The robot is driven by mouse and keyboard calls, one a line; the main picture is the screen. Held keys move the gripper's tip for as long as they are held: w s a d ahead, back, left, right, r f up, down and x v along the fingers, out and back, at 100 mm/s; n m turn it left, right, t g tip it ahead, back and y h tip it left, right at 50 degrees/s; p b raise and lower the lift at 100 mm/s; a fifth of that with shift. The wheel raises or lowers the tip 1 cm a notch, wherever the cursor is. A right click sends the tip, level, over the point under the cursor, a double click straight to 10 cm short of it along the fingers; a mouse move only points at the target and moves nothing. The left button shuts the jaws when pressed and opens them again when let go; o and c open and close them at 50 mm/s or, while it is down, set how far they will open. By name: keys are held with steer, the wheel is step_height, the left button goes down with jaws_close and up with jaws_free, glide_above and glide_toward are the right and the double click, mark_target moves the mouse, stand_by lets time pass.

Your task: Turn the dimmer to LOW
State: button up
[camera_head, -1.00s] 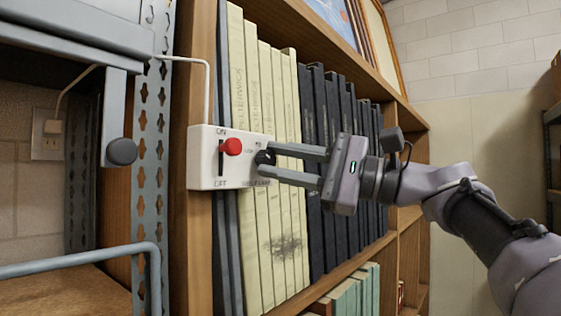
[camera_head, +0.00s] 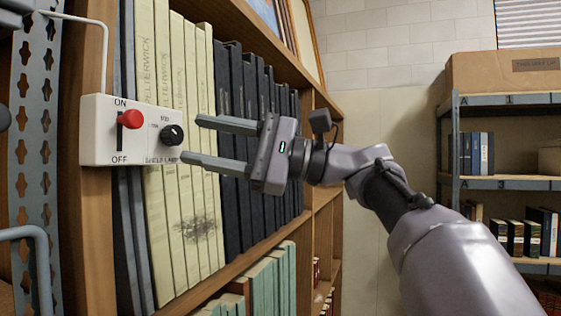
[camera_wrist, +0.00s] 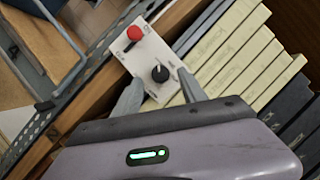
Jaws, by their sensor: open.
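The dimmer is a black round knob (camera_head: 172,135) on the right part of a white control box (camera_head: 98,150) fixed at the shelf's edge. The labels around the knob are too small to read surely. A red switch knob (camera_head: 131,119) sits on the same box, at the ON end of its slot. My gripper (camera_head: 190,140) is open and empty, its fingertips just right of the black knob and apart from it. In the wrist view the black knob (camera_wrist: 160,73) shows ahead, between and beyond the two fingers (camera_wrist: 159,92).
Pale yellow books (camera_head: 195,220) and dark books (camera_head: 250,140) stand in the wooden bookcase behind my gripper. A perforated metal upright (camera_head: 36,200) stands left of the box. A metal rack (camera_head: 453,150) with a cardboard box (camera_head: 500,72) stands at the right.

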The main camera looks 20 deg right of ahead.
steer(key=b+v, duration=0.2)
steer(key=v, duration=1.2)
steer(key=shift+f+b, duration=0.15)
steer(key=shift+b, duration=0.15)
